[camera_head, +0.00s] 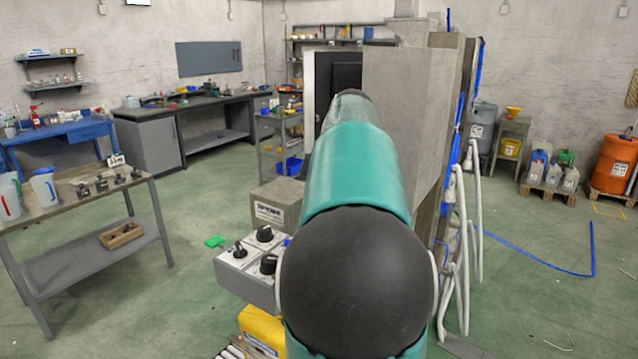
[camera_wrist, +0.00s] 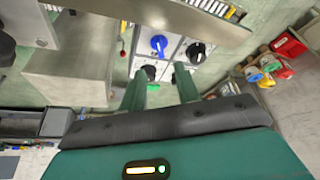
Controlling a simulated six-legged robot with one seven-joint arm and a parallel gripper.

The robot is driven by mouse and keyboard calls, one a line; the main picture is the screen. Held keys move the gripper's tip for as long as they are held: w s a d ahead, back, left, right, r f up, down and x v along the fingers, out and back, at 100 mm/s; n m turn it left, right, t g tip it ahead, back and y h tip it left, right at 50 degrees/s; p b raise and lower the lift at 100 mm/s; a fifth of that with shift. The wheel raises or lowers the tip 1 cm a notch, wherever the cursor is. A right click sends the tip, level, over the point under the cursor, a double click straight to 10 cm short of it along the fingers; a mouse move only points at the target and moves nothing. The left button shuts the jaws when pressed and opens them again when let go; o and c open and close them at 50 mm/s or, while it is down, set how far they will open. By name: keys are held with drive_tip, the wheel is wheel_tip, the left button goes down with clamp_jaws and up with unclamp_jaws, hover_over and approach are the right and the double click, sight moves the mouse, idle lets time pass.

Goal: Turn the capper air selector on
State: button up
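A grey control box (camera_head: 245,275) with white plates carries several rotary selectors, left of my arm in the head view. Black knobs (camera_head: 264,233) show there, and a bit of blue is partly hidden behind my arm. In the wrist view the panel has a blue knob (camera_wrist: 159,44) and a black knob (camera_wrist: 196,51), with another black knob (camera_wrist: 150,72) close to my left finger. The plate labels are too small to read, so I cannot tell which is the capper air selector. My gripper (camera_wrist: 160,78) is open, its two green fingers apart and pointing at the panel.
A grey box (camera_head: 276,203) with a label stands behind the control box. A tall grey cabinet (camera_head: 405,110) is beyond my arm. A table (camera_head: 85,190) with jugs and small black parts is at left. White hoses (camera_head: 465,240) hang at right. Green floor between is mostly clear.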

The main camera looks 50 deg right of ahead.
drive_tip(key=v, duration=0.5)
drive_tip(key=shift+s+r, duration=0.1)
drive_tip(key=shift+r, duration=0.3)
drive_tip(key=w+a+f+m+h, duration=0.1)
drive_tip(key=a+f+m, duration=0.15)
drive_tip(key=a, duration=0.75)
drive_tip(key=w+a+f+m, duration=0.1)
drive_tip(key=a+f, duration=0.2)
drive_tip(key=a, duration=0.6)
drive_tip(key=s+a+f+m, duration=0.1)
drive_tip(key=s+a+f, duration=0.1)
drive_tip(key=a+f, duration=0.2)
drive_tip(key=s+a+f+m+t+h, duration=0.1)
drive_tip(key=s+a+f, duration=0.2)
drive_tip(key=a, duration=0.4)
drive_tip(key=s+a+f+m, duration=0.1)
drive_tip(key=s+a+f, duration=0.1)
drive_tip(key=a+f, duration=0.4)
drive_tip(key=shift+s+a+m+t+h, duration=0.25)
drive_tip(key=shift+s+m+t+h, duration=0.05)
drive_tip(key=shift+m+t+h, duration=0.1)
drive_tip(key=shift+r, duration=0.15)
